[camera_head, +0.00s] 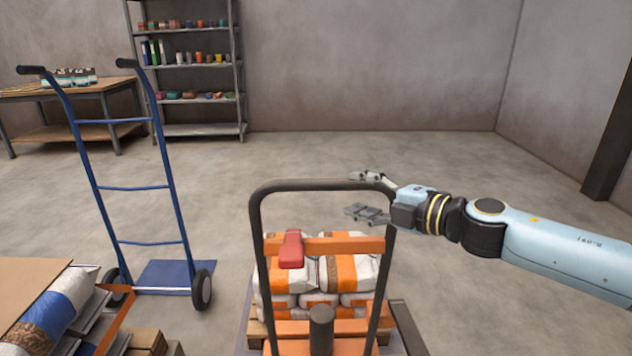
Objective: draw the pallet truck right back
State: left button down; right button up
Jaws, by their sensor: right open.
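The pallet truck shows at the bottom middle. Its dark looped handle (262,222) stands upright, with an orange crossbar (345,245) and a red lever (291,249) on it. Behind the handle, several white and orange bags (345,273) are stacked on a wooden pallet (256,328). My right gripper (362,195) comes in from the right and is open. Its fingers point left near the top right corner of the handle, one above and one below the level of the top bar. I cannot tell whether they touch it. My left gripper is not in view.
A blue hand truck (165,190) stands to the left. Shelving (190,130) and a wooden table (75,90) stand at the back wall. The floor behind the truck is clear.

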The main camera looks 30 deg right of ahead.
aim_at(329, 186)
jog(key=shift+w+a+r+p, duration=0.2)
jog(key=shift+w+p, duration=0.1)
jog(key=shift+w, duration=0.1)
jog(key=shift+w+a+r+p, duration=0.15)
jog(key=shift+w+p, duration=0.1)
jog(key=shift+w, duration=0.15)
jog(key=x, duration=0.5)
jog(key=f+x, duration=0.1)
jog(key=x, duration=0.1)
jog(key=shift+w, duration=0.15)
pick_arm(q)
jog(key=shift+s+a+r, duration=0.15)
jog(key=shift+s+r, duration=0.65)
pick_arm(e)
jog(key=shift+w, duration=0.1)
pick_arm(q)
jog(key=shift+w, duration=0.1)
pick_arm(e)
jog(key=shift+c, duration=0.6)
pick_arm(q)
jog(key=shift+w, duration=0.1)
pick_arm(e)
grip_shut()
